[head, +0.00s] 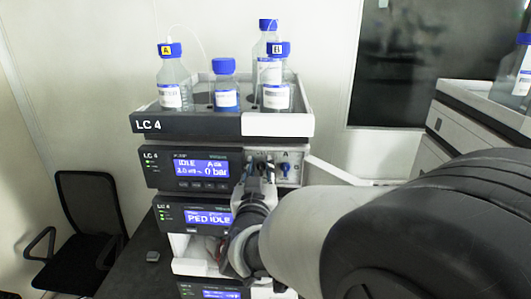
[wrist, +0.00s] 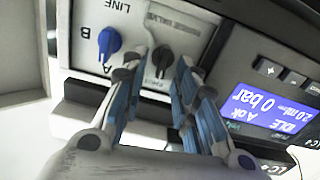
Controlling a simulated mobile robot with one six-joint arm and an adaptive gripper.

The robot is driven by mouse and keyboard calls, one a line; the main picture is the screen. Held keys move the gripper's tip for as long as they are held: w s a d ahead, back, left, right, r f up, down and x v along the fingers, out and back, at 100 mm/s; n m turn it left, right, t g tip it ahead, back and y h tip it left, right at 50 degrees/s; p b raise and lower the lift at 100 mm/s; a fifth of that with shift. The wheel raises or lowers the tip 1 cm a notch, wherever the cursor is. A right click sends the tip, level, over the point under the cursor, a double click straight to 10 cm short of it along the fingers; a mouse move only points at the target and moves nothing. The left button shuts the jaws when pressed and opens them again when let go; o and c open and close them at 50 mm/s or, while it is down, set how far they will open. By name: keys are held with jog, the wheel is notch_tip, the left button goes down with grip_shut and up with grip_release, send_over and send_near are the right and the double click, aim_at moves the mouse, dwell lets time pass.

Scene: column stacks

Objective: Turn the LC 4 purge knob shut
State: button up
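The black purge knob (wrist: 162,57) is on the white panel of the LC 4 pump module, under the lettering "PURGE VALVE", in the wrist view. My gripper (wrist: 165,66) is open, with its blue-padded fingers pointing at the panel. The fingertips lie on either side of the knob in the picture, with a visible gap to it. I cannot tell whether they reach the knob's depth. In the head view my gripper (head: 262,170) is in front of the panel and largely hides the purge knob.
A blue line-selector knob (wrist: 107,43) marked A and B sits beside the purge knob. The pump display (head: 203,169) reads IDLE, 0 bar. A white door (head: 335,172) stands open at the right. Bottles stand in the tray (head: 190,124) above. A chair (head: 88,225) is at left.

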grip_shut()
jog(key=shift+b, duration=0.35)
jog(key=shift+m+b, duration=0.6)
jog(key=shift+b, duration=0.2)
grip_release()
jog(key=shift+s, duration=0.1)
